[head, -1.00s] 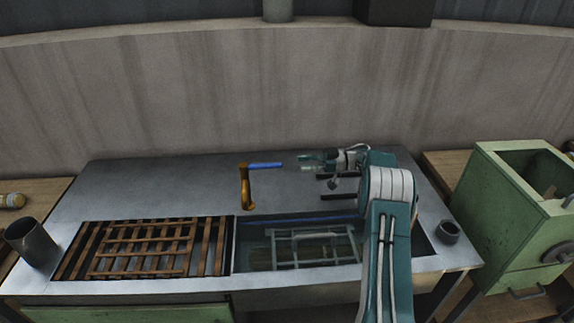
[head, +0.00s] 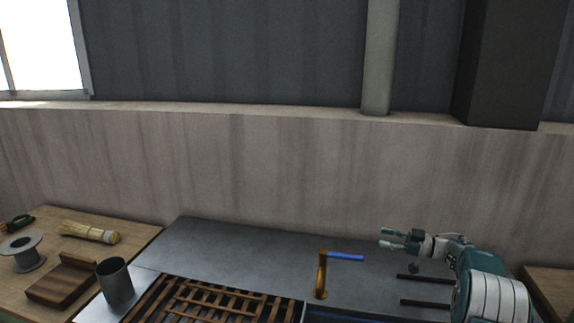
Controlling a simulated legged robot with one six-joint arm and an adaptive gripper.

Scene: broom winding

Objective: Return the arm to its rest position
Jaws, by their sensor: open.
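My gripper (head: 386,238) is at the right in the head view, at the end of my bent teal and white arm. Its fingers point left, are apart and hold nothing. It appears over the back part of the metal counter (head: 230,243), to the right of the brass tap (head: 321,275) with its blue handle (head: 345,257). The lower part of my arm is cut off by the bottom edge of the picture.
A wooden slatted rack (head: 215,303) lies in the counter's front left. A metal cup (head: 115,283) stands beside it. The left wooden table (head: 50,240) holds a straw bundle (head: 90,232), a spool (head: 22,252) and a wooden block (head: 62,280).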

